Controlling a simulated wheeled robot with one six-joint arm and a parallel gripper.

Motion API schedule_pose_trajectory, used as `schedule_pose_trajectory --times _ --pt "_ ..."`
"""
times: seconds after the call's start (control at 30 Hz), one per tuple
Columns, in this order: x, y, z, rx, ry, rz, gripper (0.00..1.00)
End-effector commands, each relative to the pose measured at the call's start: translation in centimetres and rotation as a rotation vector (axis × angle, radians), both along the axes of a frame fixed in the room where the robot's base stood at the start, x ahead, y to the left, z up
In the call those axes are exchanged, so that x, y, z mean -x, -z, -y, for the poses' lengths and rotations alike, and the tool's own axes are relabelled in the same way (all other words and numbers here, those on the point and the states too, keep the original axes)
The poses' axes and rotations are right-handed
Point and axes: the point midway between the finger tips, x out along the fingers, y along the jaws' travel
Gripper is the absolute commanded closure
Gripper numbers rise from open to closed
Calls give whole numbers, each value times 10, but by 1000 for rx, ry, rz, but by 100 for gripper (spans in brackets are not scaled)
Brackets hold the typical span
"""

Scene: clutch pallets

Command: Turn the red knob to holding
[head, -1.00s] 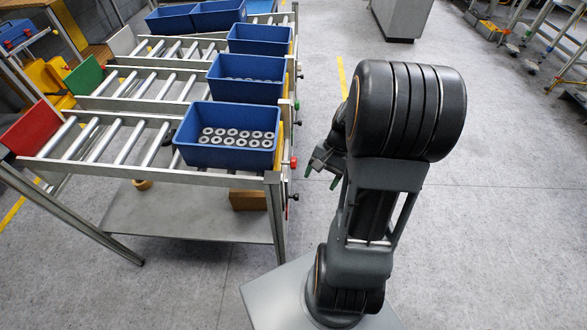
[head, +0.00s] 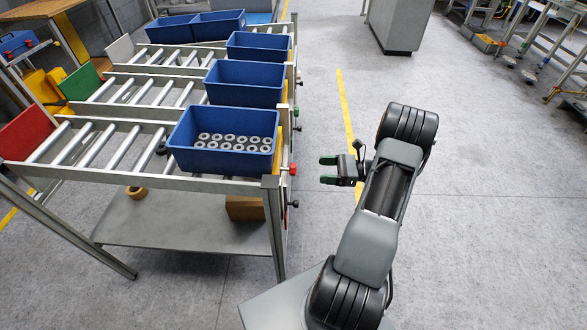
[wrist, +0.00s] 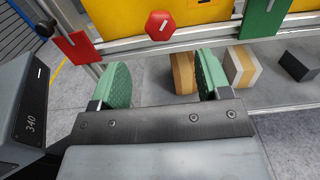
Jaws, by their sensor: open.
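The red knob (head: 293,169) sits on the right end of the nearest roller lane, on the rack's side. In the wrist view the red knob (wrist: 160,25) is a red hexagon with a white mark, just beyond and between the fingertips. My gripper (head: 328,170) is open and empty, with green pads, to the right of the knob and apart from it. In the wrist view my gripper (wrist: 155,85) shows both green fingers spread. A red plate (wrist: 76,46) and a green plate (wrist: 262,18) flank the knob there.
The roller rack (head: 150,181) carries blue bins; the nearest bin (head: 195,160) holds several metal rings. Boxes (wrist: 184,72) lie on the shelf below. A grey cabinet (head: 395,28) stands at the back. The floor right of my arm is clear.

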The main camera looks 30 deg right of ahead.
Motion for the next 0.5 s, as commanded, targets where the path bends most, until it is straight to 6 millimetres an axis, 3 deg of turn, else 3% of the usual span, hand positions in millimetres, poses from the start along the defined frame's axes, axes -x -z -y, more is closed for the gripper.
schedule_pose_trajectory --times 0.2,0.5 --pt "-22 0 -40 2 -4 0 30" --pt "-43 0 -77 4 -3 0 30"
